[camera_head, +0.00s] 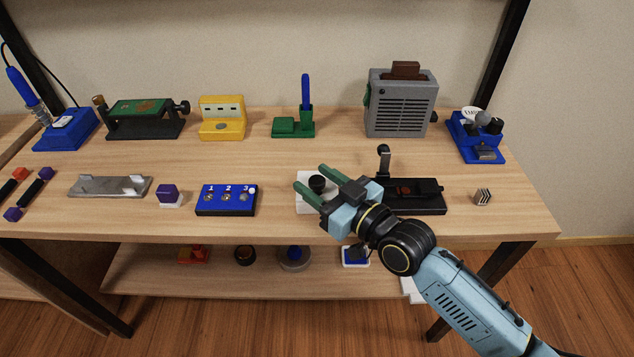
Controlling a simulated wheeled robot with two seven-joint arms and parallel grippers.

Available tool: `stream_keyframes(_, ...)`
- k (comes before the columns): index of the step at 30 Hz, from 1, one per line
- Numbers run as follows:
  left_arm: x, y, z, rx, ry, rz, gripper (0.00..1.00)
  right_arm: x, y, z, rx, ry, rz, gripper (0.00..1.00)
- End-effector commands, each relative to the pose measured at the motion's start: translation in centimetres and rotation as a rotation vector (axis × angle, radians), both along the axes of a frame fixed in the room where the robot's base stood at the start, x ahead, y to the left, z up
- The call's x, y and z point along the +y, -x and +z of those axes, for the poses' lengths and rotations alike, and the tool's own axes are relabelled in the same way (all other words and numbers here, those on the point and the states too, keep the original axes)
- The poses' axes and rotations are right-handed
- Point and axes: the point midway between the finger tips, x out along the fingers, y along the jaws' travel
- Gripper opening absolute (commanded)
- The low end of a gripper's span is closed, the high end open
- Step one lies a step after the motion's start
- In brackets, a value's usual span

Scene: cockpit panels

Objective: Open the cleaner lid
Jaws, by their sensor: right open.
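No part is labelled as the cleaner, so I cannot tell for certain which thing it is. A white block (305,206) with a round black knob (317,184) on top stands near the table's front edge, partly hidden by my right gripper. My right gripper (309,176) is open, its two green fingers pointing up-left. The black knob shows between the fingers; I cannot tell whether they are around it or above it. Nothing is held. My left gripper is not in view.
A black device with an upright lever (415,196) is close right of my gripper. A blue three-knob box (226,200) is left. A grey toaster-like box (401,105), green holder (293,127) and yellow box (222,118) stand behind. A lower shelf (150,274) holds small items.

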Motion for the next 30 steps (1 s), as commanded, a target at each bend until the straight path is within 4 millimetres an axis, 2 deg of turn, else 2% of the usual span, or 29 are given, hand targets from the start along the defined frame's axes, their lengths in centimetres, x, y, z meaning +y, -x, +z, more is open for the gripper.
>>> stream_keyframes(10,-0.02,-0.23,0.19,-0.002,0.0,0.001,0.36,0.35,-0.34,0.01,0.001,0.001,0.0,0.49)
stream_keyframes(21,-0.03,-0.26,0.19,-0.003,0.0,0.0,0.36,0.31,-0.33,0.0,0.001,0.001,0.0,0.02)
stream_keyframes(30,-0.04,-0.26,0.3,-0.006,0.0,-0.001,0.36,0.23,-0.33,0.04,0.003,0.001,-0.002,0.0)
